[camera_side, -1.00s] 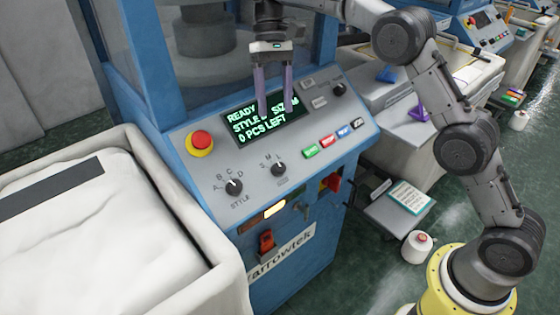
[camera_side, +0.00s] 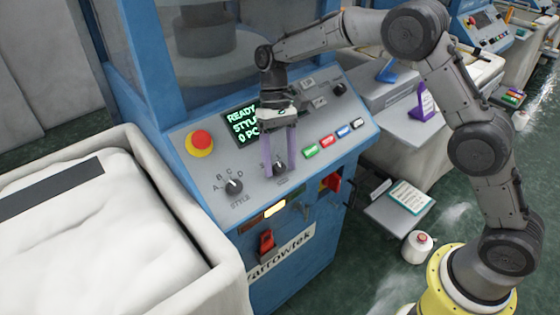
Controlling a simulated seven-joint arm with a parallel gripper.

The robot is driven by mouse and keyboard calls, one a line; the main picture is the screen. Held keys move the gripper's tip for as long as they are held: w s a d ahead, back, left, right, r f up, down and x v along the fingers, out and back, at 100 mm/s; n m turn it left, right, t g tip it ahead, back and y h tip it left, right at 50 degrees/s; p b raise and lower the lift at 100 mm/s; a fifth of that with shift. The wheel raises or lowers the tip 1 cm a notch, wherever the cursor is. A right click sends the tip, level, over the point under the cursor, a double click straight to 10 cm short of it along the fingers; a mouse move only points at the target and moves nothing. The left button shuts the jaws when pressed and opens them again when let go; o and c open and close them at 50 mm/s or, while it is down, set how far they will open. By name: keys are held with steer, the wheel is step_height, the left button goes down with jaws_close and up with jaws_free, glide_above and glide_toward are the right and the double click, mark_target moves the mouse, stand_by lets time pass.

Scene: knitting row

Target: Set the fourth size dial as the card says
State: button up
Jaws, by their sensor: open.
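The size dial (camera_side: 280,168) is a small black knob on the sloping grey panel (camera_side: 190,178) of the blue machine. My gripper (camera_side: 279,173) is open, its two purple fingers pointing down, one on each side of the dial in this view. I cannot tell whether they touch it. The fingers hide most of the dial's letters, and the pointer is hard to read. A white card with a teal border (camera_side: 409,196) lies on a small shelf at the right; its text is too small to read.
The style dial (camera_side: 234,186), marked A to D, is left of the size dial. A red stop button (camera_side: 200,144) sits above it. The green-lit display (camera_side: 238,124) is partly covered by my gripper. Coloured buttons (camera_side: 327,140) line the right. A white bin (camera_side: 130,140) stands left.

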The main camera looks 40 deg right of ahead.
steer(key=shift+f, duration=0.2)
jaws_close()
stand_by(0.3)
steer(key=shift+a+n+h, duration=0.15)
steer(key=shift+n+h, duration=0.15)
steer(key=n+h, duration=0.2)
steer(key=h, duration=0.1)
steer(key=shift+a, duration=0.2)
steer(key=shift+s+a+n+t+h, duration=0.15)
steer(key=shift+n+t+h, duration=0.25)
steer(key=shift+n+h, duration=1.45)
steer(key=shift+h, duration=0.25)
